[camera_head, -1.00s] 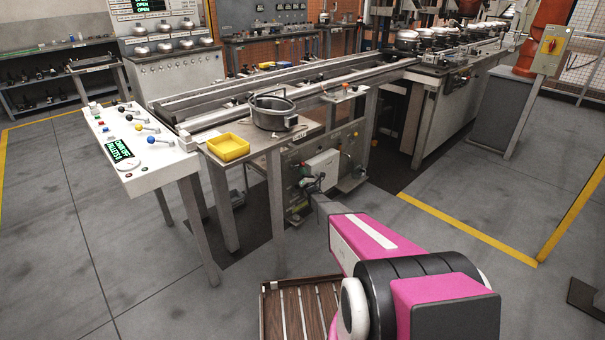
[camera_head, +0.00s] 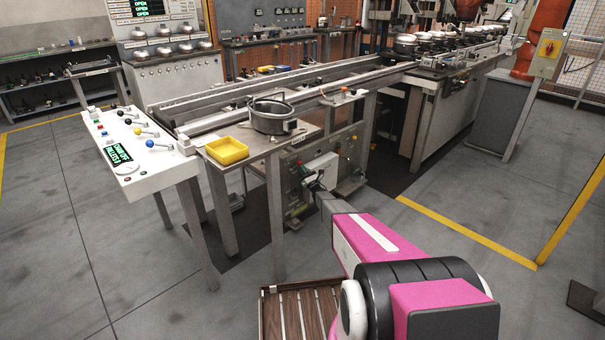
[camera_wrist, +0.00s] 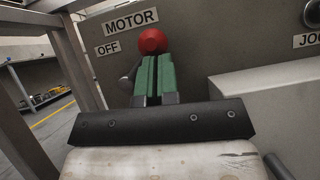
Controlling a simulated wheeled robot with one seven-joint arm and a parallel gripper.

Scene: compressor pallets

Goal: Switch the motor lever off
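The motor lever has a red ball knob (camera_wrist: 152,41), seen in the wrist view below the MOTOR label (camera_wrist: 130,22) and right of the OFF label (camera_wrist: 107,47). My gripper (camera_wrist: 156,58) has its two green-padded fingers close together, with a thin gap between them. Its tips are right at the underside of the red knob; contact is not clear. A grey rounded metal part (camera_wrist: 127,82) shows left of the fingers. The lever's shaft is hidden behind the fingers. In the head view, my gripper is small against the machine's front panel.
A pale box (camera_wrist: 265,90) juts from the panel at right, below another label and dark knob. A frame post (camera_wrist: 75,60) stands at left. In the head view, a yellow tray (camera_head: 227,151) and a pot (camera_head: 272,115) sit on the bench above.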

